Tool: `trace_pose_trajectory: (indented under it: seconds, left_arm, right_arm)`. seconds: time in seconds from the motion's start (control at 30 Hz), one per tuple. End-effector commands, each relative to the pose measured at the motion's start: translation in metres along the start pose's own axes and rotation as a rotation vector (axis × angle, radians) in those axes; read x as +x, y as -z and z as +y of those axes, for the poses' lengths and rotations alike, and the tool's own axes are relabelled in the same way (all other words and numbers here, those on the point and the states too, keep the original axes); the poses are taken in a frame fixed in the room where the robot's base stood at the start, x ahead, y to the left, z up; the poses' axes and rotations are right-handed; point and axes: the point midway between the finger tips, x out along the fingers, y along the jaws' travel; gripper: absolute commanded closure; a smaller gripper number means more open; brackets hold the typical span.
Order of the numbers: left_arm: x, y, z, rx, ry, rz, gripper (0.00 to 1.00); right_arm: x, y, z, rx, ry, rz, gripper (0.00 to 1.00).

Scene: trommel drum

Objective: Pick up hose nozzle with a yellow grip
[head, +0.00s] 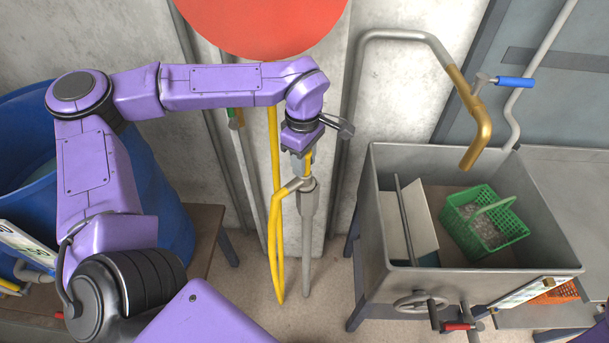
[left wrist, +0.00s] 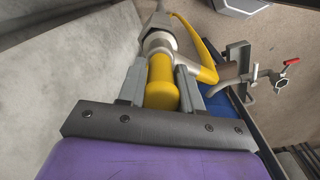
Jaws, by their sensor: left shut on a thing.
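The hose nozzle (head: 307,200) is grey with a yellow grip and hangs upright, its long grey tube pointing down, in front of the wall. My left gripper (head: 299,160) is above it and shut on its yellow grip. In the left wrist view the yellow grip (left wrist: 162,82) sits between the two grey fingers of my left gripper (left wrist: 160,88), with the grey nozzle body (left wrist: 158,38) beyond. The fingers hide part of the grip. A yellow hose (head: 276,245) joins the nozzle's side and hangs in a loop beside it. My right gripper is not in view.
A grey metal sink (head: 450,277) stands to the right, holding a green basket (head: 512,233). A bent pipe with a brass spout (head: 476,130) and blue-handled valve (head: 515,82) rises behind it. A blue barrel (head: 172,205) stands left. Floor below the nozzle looks clear.

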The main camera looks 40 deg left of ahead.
Motion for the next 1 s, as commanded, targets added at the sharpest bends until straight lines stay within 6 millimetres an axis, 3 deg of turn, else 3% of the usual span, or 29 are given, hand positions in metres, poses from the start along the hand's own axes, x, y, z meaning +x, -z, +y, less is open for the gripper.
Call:
trace_pose_trajectory:
  seconds: [0.27,0.8,1.0]
  left_arm:
    - [-0.017,0.000,0.001,0.000,-0.005,0.001,1.00]
    - [-0.120,-0.001,0.002,-0.001,-0.004,0.001,1.00]
    - [-0.117,-0.020,-0.033,0.005,-0.004,0.000,1.00]
  right_arm:
    - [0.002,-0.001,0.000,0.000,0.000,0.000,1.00]
    - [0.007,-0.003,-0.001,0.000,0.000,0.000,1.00]
    - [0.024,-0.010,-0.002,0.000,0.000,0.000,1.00]
